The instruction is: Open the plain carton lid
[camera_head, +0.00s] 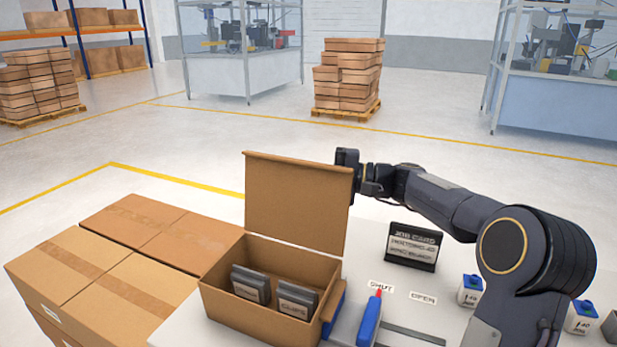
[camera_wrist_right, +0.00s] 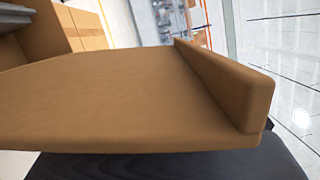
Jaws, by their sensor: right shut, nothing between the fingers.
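The plain brown carton (camera_head: 262,318) stands on the table with its top open. Its lid (camera_head: 296,203) stands up roughly vertical at the carton's back edge. Dark grey packs (camera_head: 250,284) sit inside the carton. My right gripper (camera_head: 347,162) is shut at the lid's upper right edge, close to it or touching; I cannot tell which. In the right wrist view, the lid's broad brown face and raised rim (camera_wrist_right: 130,100) fill most of the picture, above a dark part of my gripper. My left gripper is not in view.
Closed cartons (camera_head: 90,265) stand to the left. Right of the carton are a blue tool (camera_head: 370,320), SHUT and OPEN labels (camera_head: 423,298), a black job card stand (camera_head: 414,247) and blue-topped containers (camera_head: 470,291). Behind the table is open floor (camera_head: 200,135).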

